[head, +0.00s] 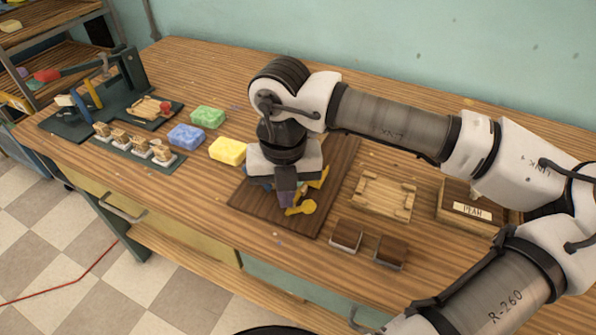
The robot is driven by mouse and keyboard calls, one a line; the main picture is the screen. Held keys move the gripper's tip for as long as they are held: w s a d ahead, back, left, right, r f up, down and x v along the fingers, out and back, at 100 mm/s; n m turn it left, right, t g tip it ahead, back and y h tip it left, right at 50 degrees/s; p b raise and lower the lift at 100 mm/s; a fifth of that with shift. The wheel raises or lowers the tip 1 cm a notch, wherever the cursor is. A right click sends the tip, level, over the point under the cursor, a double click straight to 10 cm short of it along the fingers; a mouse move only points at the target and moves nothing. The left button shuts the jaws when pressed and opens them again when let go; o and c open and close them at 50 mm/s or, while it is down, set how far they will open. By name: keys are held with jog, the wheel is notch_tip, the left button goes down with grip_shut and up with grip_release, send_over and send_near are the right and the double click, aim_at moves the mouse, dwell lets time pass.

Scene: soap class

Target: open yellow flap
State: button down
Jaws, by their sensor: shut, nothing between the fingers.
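A yellow part with a rounded end (304,207) shows just below and to the right of my gripper, low over a dark wooden board (250,199). I take it to be the yellow flap; whether it is open cannot be told. My gripper (287,200) points down over the board, close to the yellow part. Its fingers are shut with nothing seen between them. Whether they touch the yellow part cannot be told. My gripper hides much of what stands on the board.
Yellow (228,151), blue (186,136) and green (208,117) soap blocks lie left of the board. A wooden frame (383,196), a box labelled "PLAN" (470,207) and two small brown-topped blocks (347,235) lie to the right. Stamps (134,142) stand far left.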

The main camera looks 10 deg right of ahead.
notch_tip(320, 180, up, 8)
jog(key=p, duration=0.3)
jog(key=shift+w+a+f, duration=0.15)
jog(key=shift+w+a, duration=0.1)
jog(key=shift+a, duration=0.15)
dwell(0.4)
